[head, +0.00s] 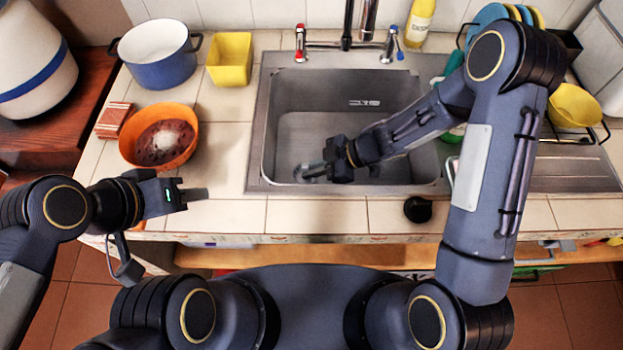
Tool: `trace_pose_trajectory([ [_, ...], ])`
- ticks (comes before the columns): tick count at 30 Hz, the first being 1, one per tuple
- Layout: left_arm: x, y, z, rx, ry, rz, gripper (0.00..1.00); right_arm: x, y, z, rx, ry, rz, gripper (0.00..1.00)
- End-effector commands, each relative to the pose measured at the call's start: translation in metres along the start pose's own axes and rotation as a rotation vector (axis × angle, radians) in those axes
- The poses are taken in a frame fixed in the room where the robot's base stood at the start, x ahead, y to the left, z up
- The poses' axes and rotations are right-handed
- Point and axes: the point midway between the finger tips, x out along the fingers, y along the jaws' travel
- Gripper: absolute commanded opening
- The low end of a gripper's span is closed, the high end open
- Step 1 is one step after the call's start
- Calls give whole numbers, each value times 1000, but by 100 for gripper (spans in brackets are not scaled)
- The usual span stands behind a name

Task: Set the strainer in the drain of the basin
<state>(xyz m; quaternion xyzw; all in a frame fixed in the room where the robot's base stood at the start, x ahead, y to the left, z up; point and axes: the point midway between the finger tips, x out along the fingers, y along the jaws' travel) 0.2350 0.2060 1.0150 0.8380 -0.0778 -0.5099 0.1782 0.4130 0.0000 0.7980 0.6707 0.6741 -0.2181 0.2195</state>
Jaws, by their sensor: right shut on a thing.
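The steel basin (400,95) is set into the tiled counter. My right gripper (322,170) reaches down into its left front part. It is shut on the strainer (308,174), a small grey metal round thing that shows only partly beside the fingers. The drain is not clearly seen; the gripper and strainer cover that part of the basin floor. I cannot tell whether the strainer touches the floor. My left gripper (200,194) is over the counter left of the basin, away from the strainer; its finger gap is not clear.
An orange bowl (185,115) of dark food, a blue pot (158,75) and a yellow container (230,60) stand left of the basin. A faucet (346,40) and a yellow bottle (420,22) are behind it. A black round object (418,209) lies at the front counter edge.

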Motion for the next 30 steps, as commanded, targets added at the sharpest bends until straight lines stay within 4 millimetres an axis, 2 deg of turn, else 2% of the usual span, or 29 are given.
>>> trace_pose_trajectory([
  [10, 4, -2, 2, 0, 0, 0, 36, 23, 0, 31, 4, 1, 0, 0],
  [21, 6, -3, 3, 0, 0, 0, 36, 26, 0, 36, -1, 1, 0, 0],
  [22, 5, -2, 3, 0, 0, 0, 36, 26, 0, 35, -1, 0, 1, 11],
  [26, 5, -2, 2, 0, 0, 0, 36, 26, 0, 35, -1, 0, 0, 28],
  [30, 5, -2, 2, 0, 0, 0, 36, 26, 0, 35, -1, 0, 0, 30],
])
